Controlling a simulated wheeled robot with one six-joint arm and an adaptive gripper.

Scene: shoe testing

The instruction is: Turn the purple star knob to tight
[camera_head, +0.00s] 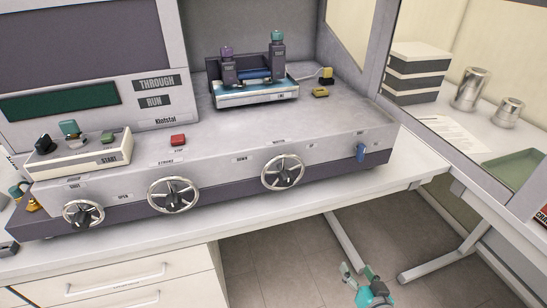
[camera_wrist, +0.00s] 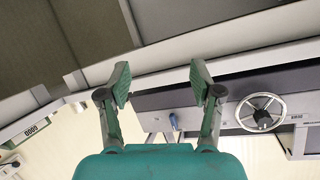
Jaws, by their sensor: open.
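The purple star knob (camera_head: 226,51) sits on top of the left dark post of a small clamp fixture on the machine's bed in the head view. A teal knob (camera_head: 277,36) tops the right post. The clamp's blue and white base (camera_head: 257,95) lies below them. I cannot read the purple knob's tightness from here. My gripper (camera_head: 364,276) is low at the bottom of the head view, in front of and below the bench, far from the knob. In the wrist view my gripper (camera_wrist: 160,84) is open with nothing between its fingers. The purple knob is not visible there.
The machine's front has several handwheels (camera_head: 283,172) and a blue lever (camera_head: 361,153), which also shows in the wrist view (camera_wrist: 174,122). A red button (camera_head: 178,140) and a yellow piece (camera_head: 320,92) are on top. Metal canisters (camera_head: 471,89) and a green tray (camera_head: 514,172) are right.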

